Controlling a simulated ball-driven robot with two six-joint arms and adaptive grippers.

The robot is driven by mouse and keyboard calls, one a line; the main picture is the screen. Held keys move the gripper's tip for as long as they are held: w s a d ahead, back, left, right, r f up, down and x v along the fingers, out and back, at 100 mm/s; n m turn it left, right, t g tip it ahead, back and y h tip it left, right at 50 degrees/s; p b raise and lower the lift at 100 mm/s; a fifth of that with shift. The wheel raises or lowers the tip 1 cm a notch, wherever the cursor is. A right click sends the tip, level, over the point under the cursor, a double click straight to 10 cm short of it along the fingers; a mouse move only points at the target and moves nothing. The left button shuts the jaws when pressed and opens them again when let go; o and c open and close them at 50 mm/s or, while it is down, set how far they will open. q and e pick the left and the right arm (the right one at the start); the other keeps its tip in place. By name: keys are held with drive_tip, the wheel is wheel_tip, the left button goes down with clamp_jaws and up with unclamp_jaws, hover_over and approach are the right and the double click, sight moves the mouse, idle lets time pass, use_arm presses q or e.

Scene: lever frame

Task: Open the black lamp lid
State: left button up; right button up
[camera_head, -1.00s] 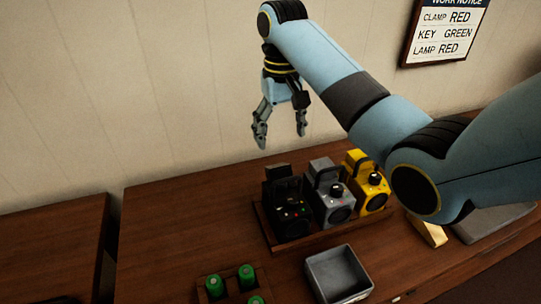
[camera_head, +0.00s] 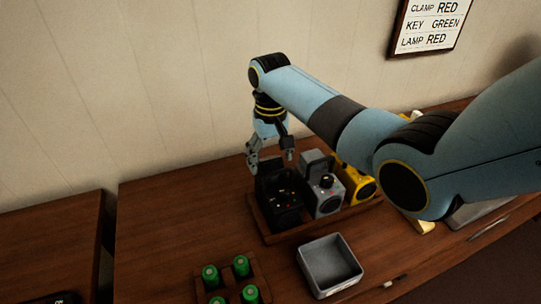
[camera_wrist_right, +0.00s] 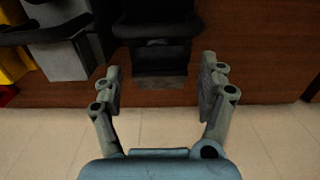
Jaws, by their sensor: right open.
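The black lamp (camera_head: 284,212) stands at the left end of a row of three lamps in a wooden tray (camera_head: 292,236). Small coloured dots show on its dark top. My right gripper (camera_head: 271,166) is open and empty, pointing down just above and behind the black lamp. In the right wrist view, the open fingers (camera_wrist_right: 160,88) stand apart on either side of the lamp's lower edge, and the black lamp (camera_wrist_right: 157,30) shows at the top middle. I cannot tell whether the fingers touch it, or how its lid stands. My left gripper is not in view.
A grey lamp (camera_head: 322,198) and a yellow lamp (camera_head: 358,186) stand right of the black one. A grey bin (camera_head: 331,284) and a wooden rack (camera_head: 231,272) with green cylinders are in front. The table's left part (camera_head: 165,235) is clear. A notice (camera_head: 431,27) hangs on the wall.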

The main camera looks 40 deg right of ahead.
sight(267, 158)
drive_tip(key=shift+c, duration=1.4)
drive_tip(key=c, duration=0.9)
drive_tip(key=shift+w, duration=0.1)
drive_tip(key=shift+w+d+g+b, duration=0.15)
drive_tip(key=shift+w+g+b, duration=0.25)
drive_tip(key=shift+g+b, duration=0.35)
drive_tip(key=shift+w+d+f+g+y+b, duration=0.1)
drive_tip(key=shift+w+g+y+b, duration=0.55)
drive_tip(key=shift+b, duration=2.85)
drive_tip(key=shift+w+d+r+g+h+b, duration=0.15)
drive_tip(key=shift+g+b, duration=1.05)
drive_tip(key=shift+b, duration=2.25)
drive_tip(key=shift+w+d+f+g+y+b, duration=0.15)
drive_tip(key=shift+w+g+y+b, duration=0.55)
drive_tip(key=shift+b, duration=2.8)
drive_tip(key=shift+s+a+h, duration=0.1)
drive_tip(key=shift+s+h, duration=0.15)
drive_tip(key=shift+h, duration=0.05)
